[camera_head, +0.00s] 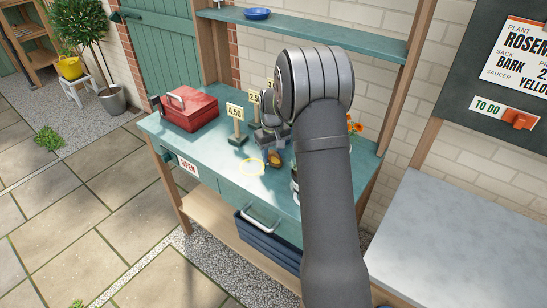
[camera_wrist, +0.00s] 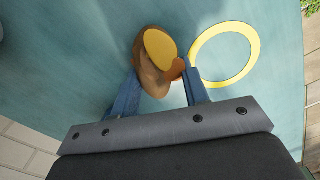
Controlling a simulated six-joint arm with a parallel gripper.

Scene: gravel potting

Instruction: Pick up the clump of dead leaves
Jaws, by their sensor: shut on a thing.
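The clump of dead leaves (camera_wrist: 152,80), brown with a yellow-orange leaf on top, is between the two blue fingers of my gripper (camera_wrist: 160,92) in the wrist view. The fingers are shut on it. In the head view the clump (camera_head: 274,159) shows as a small brown-orange patch below my gripper (camera_head: 272,146), over the teal bench. I cannot tell whether it touches the bench top. My arm hides part of the bench behind it.
A yellow ring (camera_head: 252,167) is marked on the teal bench (camera_head: 205,152) beside the clump. A red toolbox (camera_head: 189,108) stands at the bench's left end. Price signs (camera_head: 235,113) stand behind the gripper. Orange flowers (camera_head: 355,125) show right of my arm. The bench's front left is clear.

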